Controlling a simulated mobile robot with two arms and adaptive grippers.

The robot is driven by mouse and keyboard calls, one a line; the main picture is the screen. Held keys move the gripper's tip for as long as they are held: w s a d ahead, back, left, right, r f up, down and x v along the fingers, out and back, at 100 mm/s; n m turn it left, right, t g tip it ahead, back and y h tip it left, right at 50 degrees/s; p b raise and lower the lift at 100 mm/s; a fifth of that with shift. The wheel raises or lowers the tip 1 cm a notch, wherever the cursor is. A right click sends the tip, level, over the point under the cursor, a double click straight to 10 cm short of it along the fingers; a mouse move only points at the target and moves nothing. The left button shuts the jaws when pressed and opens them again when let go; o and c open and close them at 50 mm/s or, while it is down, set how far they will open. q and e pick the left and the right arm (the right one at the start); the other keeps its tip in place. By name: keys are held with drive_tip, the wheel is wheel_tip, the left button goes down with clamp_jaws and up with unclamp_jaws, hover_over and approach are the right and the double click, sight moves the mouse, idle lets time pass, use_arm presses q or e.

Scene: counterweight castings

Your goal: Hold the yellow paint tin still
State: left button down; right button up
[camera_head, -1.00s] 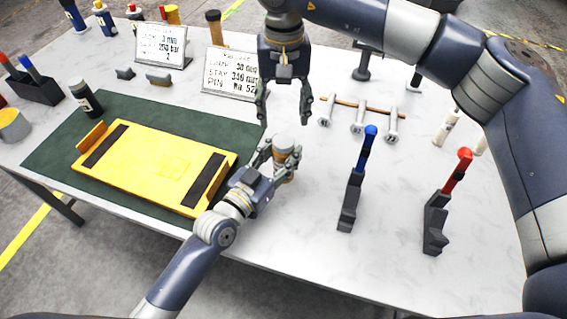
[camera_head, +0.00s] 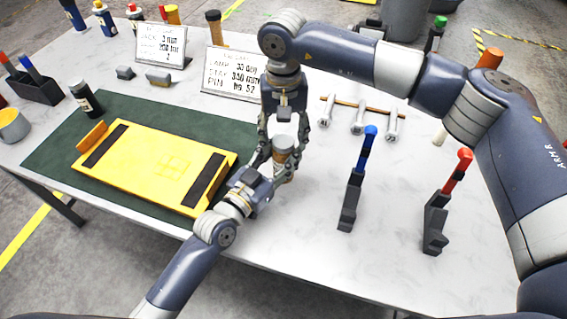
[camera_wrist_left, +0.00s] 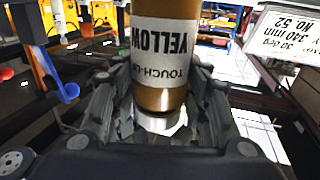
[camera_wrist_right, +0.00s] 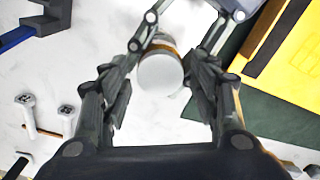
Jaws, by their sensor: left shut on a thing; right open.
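The yellow paint tin (camera_head: 283,146) is a small upright cylinder with a pale lid, standing just right of the green mat. In the left wrist view the tin (camera_wrist_left: 160,60) shows a white label reading "YELLOW" and "TOUCH-U…". My left gripper (camera_head: 279,170) is shut on the tin from the front left, low on its side. My right gripper (camera_head: 284,138) is open and points down from above, its fingers on either side of the tin's top. In the right wrist view the lid (camera_wrist_right: 161,74) lies between the open fingers. Whether those fingers touch the tin, I cannot tell.
The yellow casting (camera_head: 150,170) lies on the green mat (camera_head: 50,160) to the left. Sign cards (camera_head: 232,72) stand behind. Several bolts (camera_head: 358,118) lean on a rod to the right. A blue-handled tool (camera_head: 355,180) and a red-handled tool (camera_head: 440,215) stand at the right.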

drive_tip(key=shift+f, duration=0.15)
drive_tip(key=c, duration=1.1)
drive_tip(key=m, duration=0.3)
drive_tip(key=shift+m, duration=0.4)
drive_tip(key=m, duration=0.5)
drive_tip(key=shift+m, duration=0.4)
drive_tip(key=o, duration=1.2)
drive_tip(key=shift+c, duration=0.2)
